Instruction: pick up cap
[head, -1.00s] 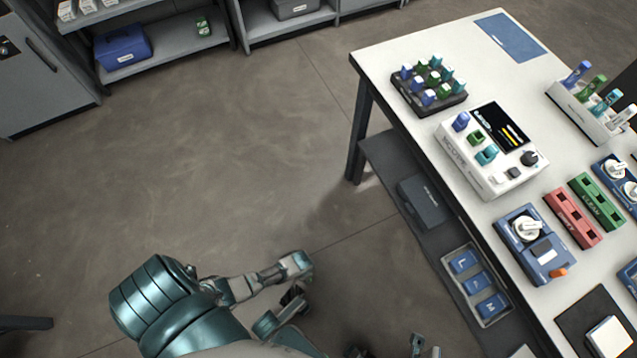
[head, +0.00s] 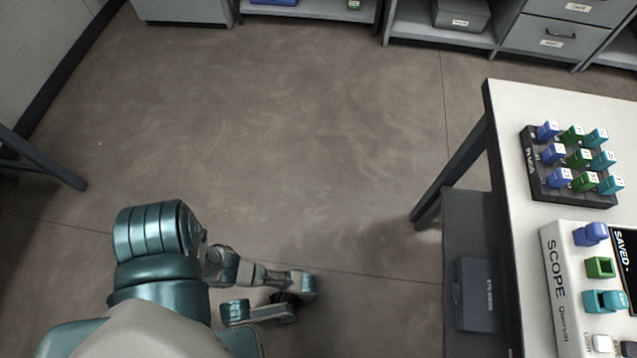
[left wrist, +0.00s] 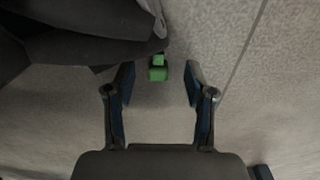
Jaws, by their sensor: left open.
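A small green cap-like piece (left wrist: 158,69) shows in the left wrist view against the grey floor. It lies beyond and between the fingertips of my left gripper (left wrist: 159,84), which is open and empty. I cannot tell from this view how far below the fingers it is. In the head view my left gripper (head: 292,298) hangs low over the floor, left of the table, and its fingers are partly hidden. The green piece cannot be made out in the head view. My right gripper is out of view.
The white table (head: 505,130) stands at the right with a black rack (head: 540,190) of blue, green and teal caps. A lower shelf (head: 468,220) holds a dark box (head: 480,295). The floor (head: 300,150) is clear.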

